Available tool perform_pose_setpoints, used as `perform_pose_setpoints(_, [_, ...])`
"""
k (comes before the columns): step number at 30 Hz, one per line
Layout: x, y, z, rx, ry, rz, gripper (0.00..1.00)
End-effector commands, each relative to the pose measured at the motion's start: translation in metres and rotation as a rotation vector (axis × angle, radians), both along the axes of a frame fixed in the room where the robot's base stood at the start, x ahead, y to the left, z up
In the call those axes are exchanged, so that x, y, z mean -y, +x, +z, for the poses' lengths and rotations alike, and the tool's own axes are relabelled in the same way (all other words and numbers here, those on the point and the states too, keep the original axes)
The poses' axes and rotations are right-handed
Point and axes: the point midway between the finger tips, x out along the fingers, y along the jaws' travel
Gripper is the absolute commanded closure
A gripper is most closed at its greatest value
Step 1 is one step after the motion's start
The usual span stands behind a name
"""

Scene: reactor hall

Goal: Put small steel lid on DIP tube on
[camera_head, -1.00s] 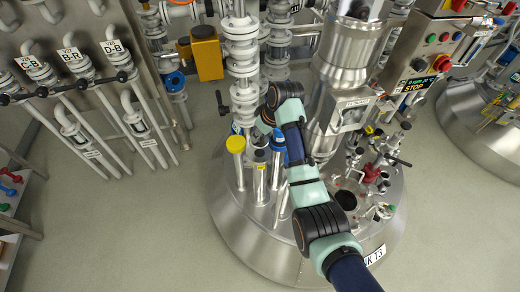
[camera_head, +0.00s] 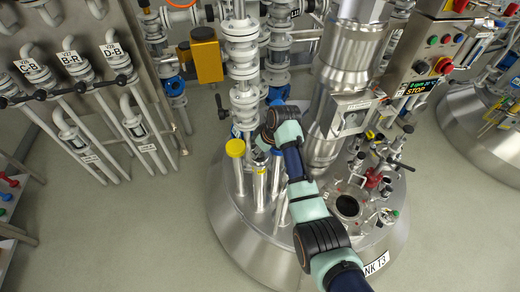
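A group of upright steel tubes stands on the left side of the domed tank lid. One tube has a yellow cap (camera_head: 235,148). A slimmer steel tube (camera_head: 260,185) stands just right of it, and another (camera_head: 276,178) is partly covered by my arm. I cannot tell which is the DIP tube. My arm reaches up from the bottom edge, and its wrist bends left over the tube tops. My gripper (camera_head: 262,143) is small, dark and mostly hidden there, close above the tubes. I cannot make out its fingers or the small steel lid.
The tank (camera_head: 240,240) carries an open dark port (camera_head: 347,206), a red valve (camera_head: 374,181) and several fittings on its right. A steel column (camera_head: 345,70) and flanged pipes (camera_head: 242,60) rise behind. A control box (camera_head: 432,60) stands at upper right.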

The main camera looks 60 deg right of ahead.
Motion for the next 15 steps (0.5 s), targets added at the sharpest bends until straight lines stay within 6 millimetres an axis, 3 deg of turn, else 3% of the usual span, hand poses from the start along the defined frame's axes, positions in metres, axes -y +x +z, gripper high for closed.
perform_pose_setpoints(3, [0.000,0.000,0.000,0.000,0.000,0.000,0.45])
perform_pose_setpoints(11, [0.000,0.000,0.001,0.001,0.000,0.000,0.45])
perform_pose_setpoints(15, [-0.001,-0.004,0.018,0.002,-0.003,-0.001,0.45])
